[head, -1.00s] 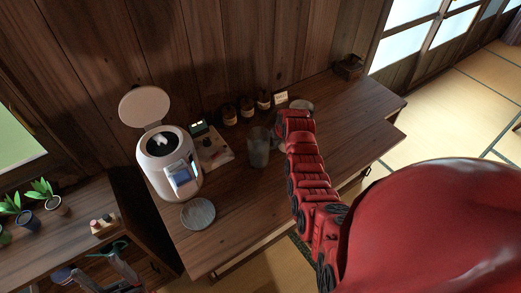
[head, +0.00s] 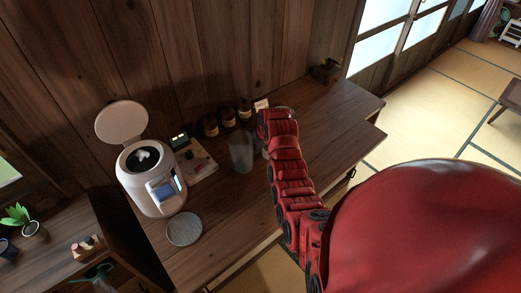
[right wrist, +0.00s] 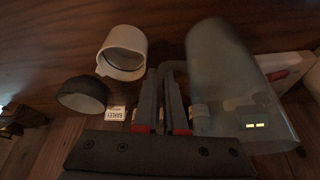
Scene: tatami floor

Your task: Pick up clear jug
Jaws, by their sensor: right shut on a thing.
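The clear jug (head: 241,155) is a tall see-through vessel. In the head view it is upright above the wooden counter, left of my right arm; I cannot tell whether it touches the counter. In the right wrist view the jug (right wrist: 222,70) is large, just right of the fingers. My right gripper (right wrist: 166,95) has its fingers close together beside the jug wall. It is shut on what looks like the jug's handle, which the fingers mostly hide. In the head view my red right arm covers this gripper. My left gripper cannot be made out.
A white cooker (head: 155,185) with a raised lid and a round grey disc (head: 184,229) stand on the counter (head: 232,205) to the left. Several dark bottles (head: 228,117) line the wall. A white cup (right wrist: 122,55) and dark bowl (right wrist: 82,95) are near the gripper.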

